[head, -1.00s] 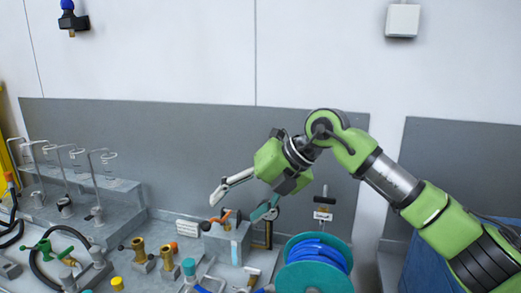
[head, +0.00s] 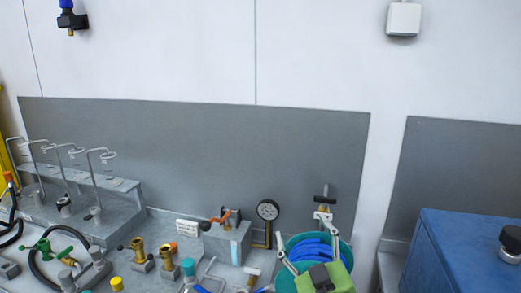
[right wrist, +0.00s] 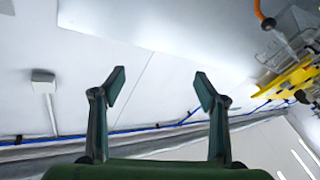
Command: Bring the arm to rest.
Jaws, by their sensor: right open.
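My right gripper (head: 302,232) is low in the head view, in front of the teal reel with blue hose (head: 343,250). Its green body is at the bottom edge, and its two grey fingers point upward, spread apart. In the right wrist view the gripper (right wrist: 160,78) is open, with nothing between its fingers and a white wall and ceiling beyond. Most of the right arm is out of the head view. I do not see my left gripper.
A pressure gauge (head: 267,210) and a grey block with an orange-handled valve (head: 227,240) stand left of the reel. Brass fittings (head: 138,249) and bent metal rods on a grey stand (head: 120,184) are farther left. A blue cabinet (head: 455,250) is at right.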

